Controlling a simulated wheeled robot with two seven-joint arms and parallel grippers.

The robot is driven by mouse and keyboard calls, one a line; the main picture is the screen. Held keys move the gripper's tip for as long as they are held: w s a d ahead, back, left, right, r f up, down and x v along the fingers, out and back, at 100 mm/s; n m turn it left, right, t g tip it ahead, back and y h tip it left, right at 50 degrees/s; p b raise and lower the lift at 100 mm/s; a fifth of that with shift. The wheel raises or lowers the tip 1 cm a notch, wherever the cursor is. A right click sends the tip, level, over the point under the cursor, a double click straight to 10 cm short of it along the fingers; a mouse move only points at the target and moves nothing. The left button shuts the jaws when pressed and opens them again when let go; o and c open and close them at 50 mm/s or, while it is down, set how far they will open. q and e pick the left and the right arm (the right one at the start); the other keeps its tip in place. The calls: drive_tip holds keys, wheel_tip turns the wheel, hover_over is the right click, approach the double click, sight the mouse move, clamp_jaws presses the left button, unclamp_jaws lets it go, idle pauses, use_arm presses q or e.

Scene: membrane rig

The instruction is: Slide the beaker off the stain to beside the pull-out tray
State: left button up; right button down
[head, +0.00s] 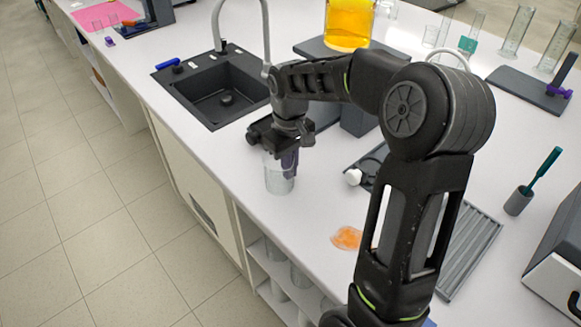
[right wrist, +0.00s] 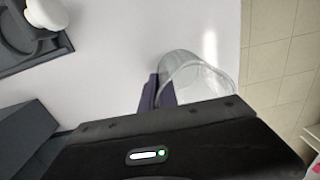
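The clear glass beaker (head: 279,183) stands upright on the white bench near its front edge, between the sink and the orange stain (head: 347,238). It is clear of the stain. My right gripper (head: 289,162) is low beside the beaker, its purple fingers together and nothing between them. In the right wrist view the fingers (right wrist: 159,92) are just left of the beaker (right wrist: 200,78); I cannot tell whether they touch it. A grey grooved tray (head: 470,245) lies right of my arm; I cannot tell whether it is the pull-out tray. My left gripper is out of view.
A black sink (head: 190,98) with a tap lies beyond the beaker. A dark fixture with a white knob (head: 353,177) is right of it. A flask of orange liquid (head: 348,22) stands at the back. The bench's front edge is close to the beaker.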

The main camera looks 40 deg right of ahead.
drive_tip(key=c, duration=2.1)
unclamp_jaws()
drive_tip(key=o, duration=0.5)
drive_tip(key=shift+o, duration=0.2)
wheel_tip(320, 180, up, 8)
drive_tip(key=shift+f+b, duration=0.15)
drive_tip(key=shift+b, duration=0.15)
